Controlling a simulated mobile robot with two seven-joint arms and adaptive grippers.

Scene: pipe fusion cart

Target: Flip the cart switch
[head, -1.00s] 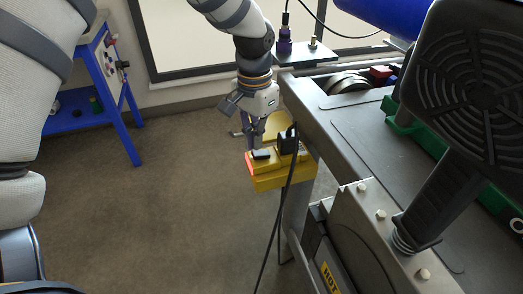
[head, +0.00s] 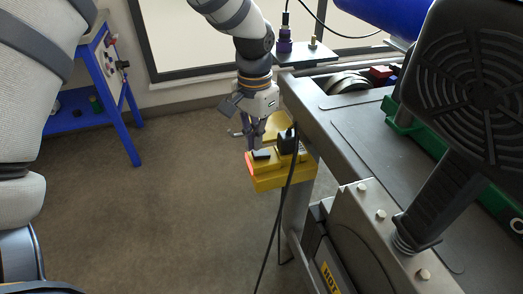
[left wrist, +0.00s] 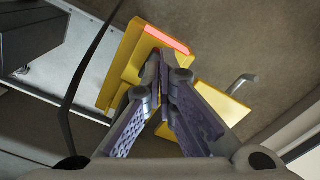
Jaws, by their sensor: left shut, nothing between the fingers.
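A yellow switch box (head: 270,182) is mounted at the left side of the cart's frame. It has a black rocker (head: 262,154), a black plug (head: 287,141) and a red-orange strip on its left end. My left gripper (head: 255,146) is shut and empty, pointing down at the back of the box, close to the rocker. In the left wrist view the fingertips (left wrist: 164,56) overlap the yellow box (left wrist: 122,72) beside its glowing red strip. Whether they touch it I cannot tell. The rocker is hidden there. My right gripper is not in view.
The grey metal cart (head: 362,135) fills the right side, with a green tray (head: 412,128) and blue pipe (head: 382,14) on it. A black cable (head: 277,215) hangs from the plug. A blue workbench (head: 118,95) stands at the back left. The floor between is clear.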

